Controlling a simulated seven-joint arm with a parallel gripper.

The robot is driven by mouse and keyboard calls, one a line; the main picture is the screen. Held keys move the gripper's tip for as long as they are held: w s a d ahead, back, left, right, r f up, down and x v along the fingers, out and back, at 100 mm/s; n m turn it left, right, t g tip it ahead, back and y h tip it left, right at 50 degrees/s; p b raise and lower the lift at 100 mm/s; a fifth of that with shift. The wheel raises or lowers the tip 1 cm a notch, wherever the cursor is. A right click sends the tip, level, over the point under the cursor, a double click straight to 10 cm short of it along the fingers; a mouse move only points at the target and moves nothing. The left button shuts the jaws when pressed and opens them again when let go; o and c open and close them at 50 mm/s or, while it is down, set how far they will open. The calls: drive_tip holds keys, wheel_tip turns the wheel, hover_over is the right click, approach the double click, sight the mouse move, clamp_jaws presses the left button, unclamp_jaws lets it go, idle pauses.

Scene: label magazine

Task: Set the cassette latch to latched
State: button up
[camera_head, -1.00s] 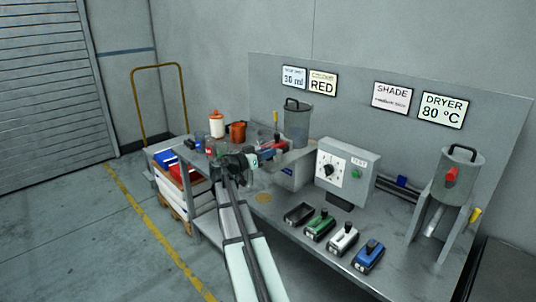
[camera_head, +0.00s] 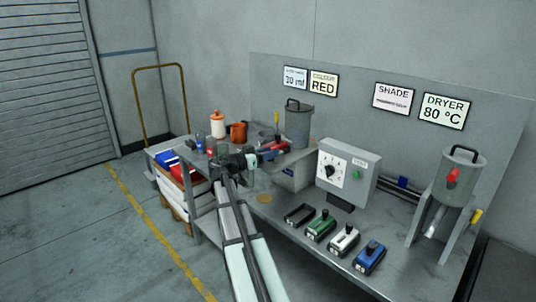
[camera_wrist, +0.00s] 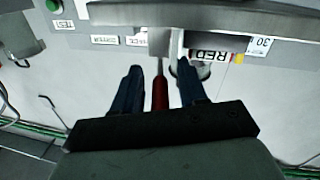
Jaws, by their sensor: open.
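In the head view my gripper (camera_head: 258,158) is at the raised machine at the back of the bench, beside a red and dark part (camera_head: 272,150). In the wrist view my gripper (camera_wrist: 160,88) is open, with its two dark fingers apart. A red grip (camera_wrist: 160,92) on a thin grey rod lies between the fingers, nearer the left one, with visible gaps. It looks like the cassette latch lever, but I cannot tell its setting. My gripper and arm hide part of that area in the head view.
A row of black, green (camera_head: 320,225), white and blue (camera_head: 369,257) cassettes lies on the front of the bench. A control box (camera_head: 346,165) with a dial stands behind them. A grey hopper (camera_head: 298,126) rises behind my gripper. Bottles and an orange jug (camera_head: 239,131) stand to the left.

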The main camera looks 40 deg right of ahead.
drive_tip(key=w+a, duration=0.2)
drive_tip(key=a, duration=1.1)
drive_tip(key=shift+a, duration=0.25)
drive_tip(key=shift+w, duration=0.1)
